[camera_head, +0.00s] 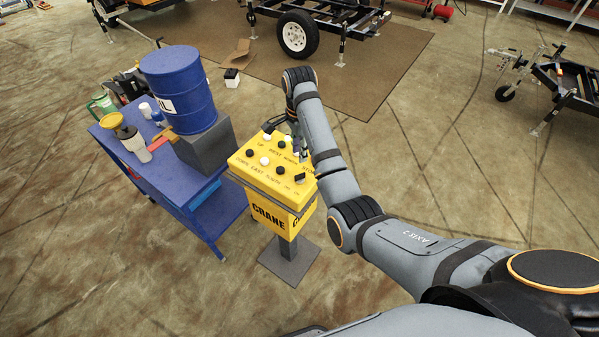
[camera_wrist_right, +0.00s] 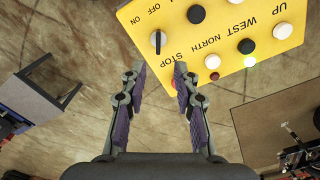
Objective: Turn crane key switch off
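The yellow crane control box (camera_head: 270,190) stands on a post, its sloped top carrying several black and white knobs. In the head view the switch (camera_head: 299,179) is at the panel's near right corner. My right gripper (camera_wrist_right: 160,72) is open and empty, its fingertips apart, just short of the switch in the picture. A finger partly hides a red STOP button (camera_wrist_right: 174,83). My left gripper is not in view.
A blue cart (camera_head: 175,187) with a blue barrel (camera_head: 178,88) and bottles stands left of the box. A trailer on a brown mat (camera_head: 375,70) is behind. Bare floor surrounds the post base (camera_head: 289,261).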

